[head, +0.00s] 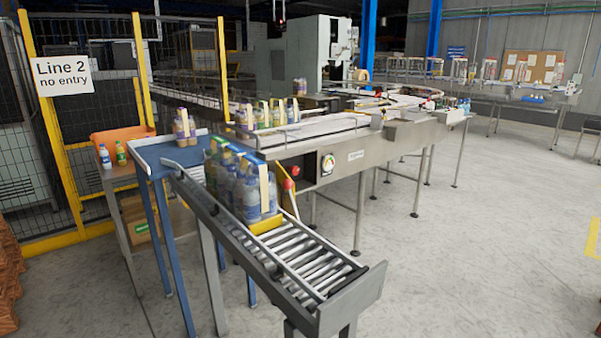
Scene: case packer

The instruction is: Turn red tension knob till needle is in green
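A round dial (328,163) with a pale face is on the steel side panel of the conveyor, right of centre. A green patch and some orange-red show on it, but the needle is too small to read. A red knob (295,170) is on the same panel, left of the dial. A second red knob (288,184) is just below it, by a yellow bracket. I cannot tell which of the two is the tension knob. My gripper is not in view.
A roller conveyor (309,263) juts toward me, with packed bottles (250,196) at its far end. A blue-topped table (150,160) stands to its left. Yellow-framed fencing (85,145) closes the left side. The concrete floor (470,260) on the right is clear.

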